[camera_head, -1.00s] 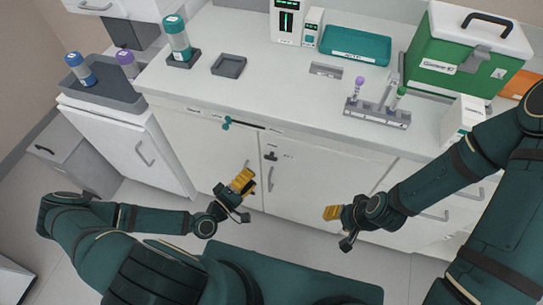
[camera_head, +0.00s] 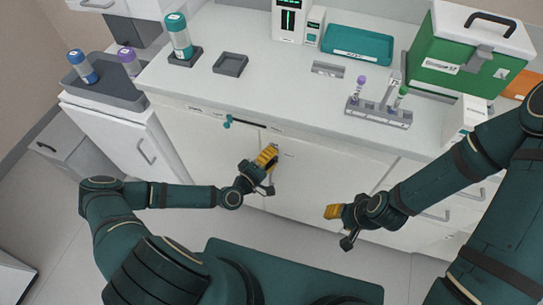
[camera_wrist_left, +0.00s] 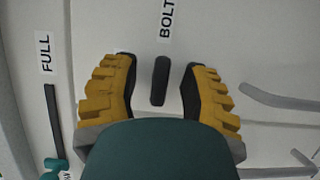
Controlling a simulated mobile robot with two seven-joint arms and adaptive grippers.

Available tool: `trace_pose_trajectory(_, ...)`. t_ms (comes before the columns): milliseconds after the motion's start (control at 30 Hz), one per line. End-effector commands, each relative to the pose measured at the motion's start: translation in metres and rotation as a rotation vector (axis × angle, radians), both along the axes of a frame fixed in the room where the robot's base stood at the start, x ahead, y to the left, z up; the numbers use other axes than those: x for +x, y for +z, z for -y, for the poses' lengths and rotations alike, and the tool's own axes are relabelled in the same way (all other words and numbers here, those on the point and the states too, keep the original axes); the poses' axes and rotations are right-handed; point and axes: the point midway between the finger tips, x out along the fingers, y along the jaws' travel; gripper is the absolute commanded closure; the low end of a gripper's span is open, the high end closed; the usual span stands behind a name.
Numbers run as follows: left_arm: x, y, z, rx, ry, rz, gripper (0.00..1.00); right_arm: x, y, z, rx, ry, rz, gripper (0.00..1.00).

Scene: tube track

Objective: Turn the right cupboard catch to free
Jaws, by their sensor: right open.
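The cupboard catch (camera_wrist_left: 161,80) is a dark, narrow bar on the pale cupboard front. In the left wrist view it lies between the two yellow fingers of my left gripper (camera_wrist_left: 160,68), with a visible gap on each side. The bar's end points toward the label BOLT (camera_wrist_left: 166,20). In the head view my left gripper (camera_head: 267,156) is at the cupboard front and hides the catch. Its fingers are open. My right gripper (camera_head: 333,212) is open and empty, apart from the cupboard doors.
A slider with a teal knob (camera_head: 228,121) is above left of the catch; a label FULL (camera_wrist_left: 46,54) marks its slot. A door handle (camera_wrist_left: 280,99) lies right of the catch. The counter (camera_head: 280,82) above holds a tube rack (camera_head: 378,113) and a green box (camera_head: 465,60).

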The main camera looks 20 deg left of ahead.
Motion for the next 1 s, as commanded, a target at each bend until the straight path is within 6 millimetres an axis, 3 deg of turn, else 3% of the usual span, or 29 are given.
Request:
trace_pose_trajectory(33, 0.0, 0.0, 0.0, 0.0, 0.0, 0.0, 0.71, 0.0, 0.0, 0.0, 0.0, 0.0, 0.0, 0.53)
trace_pose_trajectory(100, 0.0, 0.0, 0.0, 0.0, 0.0, 0.0, 0.96, 0.0, 0.0, 0.0, 0.0, 0.0, 0.0, 0.53)
trace_pose_trajectory(133, 0.0, 0.0, 0.0, 0.0, 0.0, 0.0, 1.0, 0.0, 0.0, 0.0, 0.0, 0.0, 0.0, 0.53)
trace_pose_trajectory(667, 0.0, 0.002, 0.001, 0.047, -0.002, 0.001, 1.0, -0.001, 0.006, 0.0, 0.0, 0.001, -0.002, 0.53)
trace_pose_trajectory(1000, 0.0, 0.004, 0.001, 0.283, -0.004, 0.01, 1.0, -0.005, 0.031, -0.001, 0.003, 0.003, -0.013, 0.53)
